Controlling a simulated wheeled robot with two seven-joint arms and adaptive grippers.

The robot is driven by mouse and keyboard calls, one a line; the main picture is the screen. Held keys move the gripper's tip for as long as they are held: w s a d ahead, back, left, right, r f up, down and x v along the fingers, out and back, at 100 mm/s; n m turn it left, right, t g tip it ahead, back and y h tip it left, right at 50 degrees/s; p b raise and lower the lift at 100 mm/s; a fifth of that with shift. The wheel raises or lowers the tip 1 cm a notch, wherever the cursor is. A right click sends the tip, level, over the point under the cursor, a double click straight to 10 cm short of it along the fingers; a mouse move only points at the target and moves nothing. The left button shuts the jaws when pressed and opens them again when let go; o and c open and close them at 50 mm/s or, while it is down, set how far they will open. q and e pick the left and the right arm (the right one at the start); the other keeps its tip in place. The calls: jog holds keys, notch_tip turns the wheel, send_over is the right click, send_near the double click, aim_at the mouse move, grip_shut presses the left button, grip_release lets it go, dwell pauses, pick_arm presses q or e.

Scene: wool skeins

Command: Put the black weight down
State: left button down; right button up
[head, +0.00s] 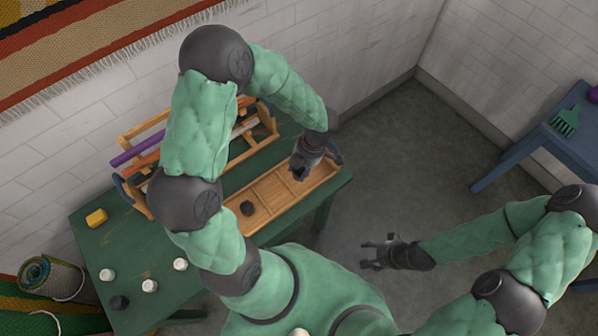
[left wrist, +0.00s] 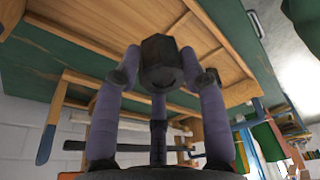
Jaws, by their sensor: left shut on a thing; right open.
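A dark six-sided black weight (left wrist: 161,62) is between the fingers of my left gripper (left wrist: 162,78) in the left wrist view. In the head view my left gripper (head: 299,174) is over the right end of a long wooden tray (head: 272,190) on the green table. The held weight is hard to make out there, and I cannot tell whether it touches the tray. Another round black weight (head: 247,208) lies in the tray's left part. My right gripper (head: 372,256) is open and empty, over the floor right of the table.
A wooden rack (head: 262,120) with coloured rods stands behind the tray. A yellow block (head: 96,217), white pieces (head: 149,286) and a dark piece (head: 119,302) are on the green table (head: 130,247) at left. A blue table (head: 545,143) stands at far right, with open floor between.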

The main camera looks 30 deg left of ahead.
aim_at(300, 170)
pick_arm(q)
jog(key=f, duration=0.1)
jog(key=w+a+f+b, duration=0.1)
jog(key=w+f, duration=0.1)
jog(key=shift+w+a+f, duration=0.25)
jog(key=shift+a, duration=0.05)
notch_tip(300, 170, down, 4)
jog(key=b, duration=0.3)
jog(key=shift+w+a+r, duration=0.1)
jog(key=shift+w+r, duration=0.05)
jog(key=shift+r, duration=0.1)
jog(key=c, duration=0.7)
grip_release()
jog(key=p+v, duration=0.6)
jog(key=v, duration=0.6)
